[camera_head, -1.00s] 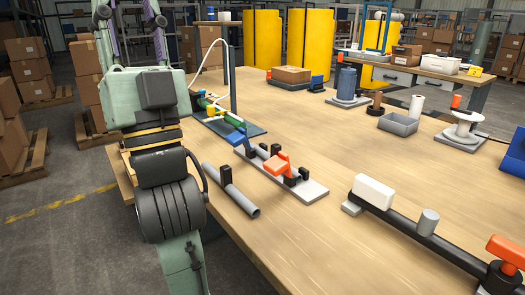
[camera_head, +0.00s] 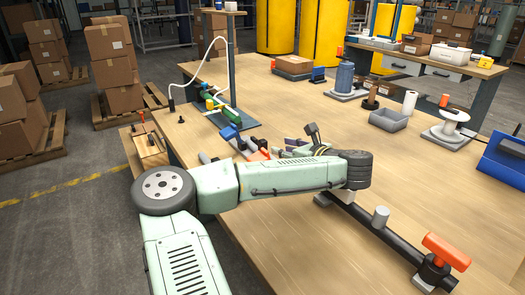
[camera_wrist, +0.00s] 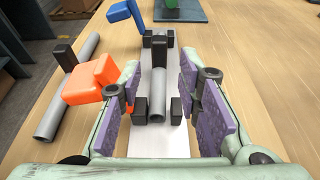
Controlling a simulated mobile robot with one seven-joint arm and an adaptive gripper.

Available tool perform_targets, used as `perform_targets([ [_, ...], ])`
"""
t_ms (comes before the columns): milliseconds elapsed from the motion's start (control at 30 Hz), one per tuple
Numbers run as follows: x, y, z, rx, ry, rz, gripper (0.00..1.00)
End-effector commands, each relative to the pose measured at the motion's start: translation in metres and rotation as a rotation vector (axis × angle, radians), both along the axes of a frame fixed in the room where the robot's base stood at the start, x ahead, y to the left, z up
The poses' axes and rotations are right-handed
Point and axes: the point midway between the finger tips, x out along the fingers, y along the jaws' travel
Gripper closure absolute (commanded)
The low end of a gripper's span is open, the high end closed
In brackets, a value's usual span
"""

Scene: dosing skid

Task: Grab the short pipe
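A short grey pipe (camera_wrist: 158,82) lies lengthwise in the black cradles of a pale fixture plate (camera_wrist: 160,143) in the wrist view. My gripper (camera_wrist: 160,78) is open, its purple-padded fingers on either side of this pipe, with gaps visible; its height above the pipe is unclear. An orange lever (camera_wrist: 92,82) and a blue lever (camera_wrist: 124,13) stick out left of the cradles. Another, longer-looking grey pipe (camera_wrist: 48,122) with a black block (camera_wrist: 65,57) lies left of the fixture, outside the fingers. In the head view my arm hides most of the fixture and both pipes.
The orange lever sits close beside my left finger. A green valve assembly (camera_head: 232,112) stands behind the fixture. A long dark pipe (camera_head: 370,225) with an orange handle (camera_head: 446,251) lies at the front right. The middle of the wooden table (camera_head: 300,95) is fairly clear.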

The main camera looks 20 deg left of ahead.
Motion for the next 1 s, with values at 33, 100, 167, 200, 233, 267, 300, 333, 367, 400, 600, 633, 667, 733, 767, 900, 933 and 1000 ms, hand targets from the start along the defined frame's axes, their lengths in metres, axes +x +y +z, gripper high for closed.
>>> perform_targets([
  [33,0.005,0.008,0.000,0.001,0.001,0.003,0.69],
  [100,0.012,0.016,-0.004,-0.001,0.000,0.002,0.69],
  [167,0.017,0.022,-0.006,-0.002,-0.001,0.001,0.69],
  [200,0.020,0.026,-0.008,-0.002,-0.001,0.001,0.69],
  [233,0.021,0.028,-0.009,-0.002,-0.001,0.000,0.69],
  [267,0.023,0.029,-0.010,-0.002,-0.001,-0.001,0.69],
  [300,0.024,0.031,-0.011,-0.002,-0.002,-0.002,0.69],
  [333,0.025,0.032,-0.011,-0.002,-0.003,-0.001,0.69],
  [367,0.026,0.034,-0.010,-0.002,-0.003,-0.001,0.69],
  [400,0.028,0.037,-0.010,-0.002,-0.003,-0.002,0.69],
  [600,0.044,0.063,-0.014,-0.003,-0.003,-0.001,0.69],
  [633,0.047,0.065,-0.016,-0.004,-0.003,-0.002,0.69],
  [667,0.049,0.068,-0.017,-0.004,-0.004,0.000,0.69],
  [733,0.052,0.072,-0.020,-0.005,-0.003,-0.003,0.69],
  [767,0.053,0.073,-0.021,-0.004,-0.003,-0.003,0.69],
  [900,0.054,0.074,-0.022,-0.005,-0.004,-0.003,0.69],
  [933,0.054,0.074,-0.022,-0.005,-0.004,-0.003,0.69],
  [1000,0.054,0.074,-0.022,-0.005,-0.004,-0.003,0.69],
])
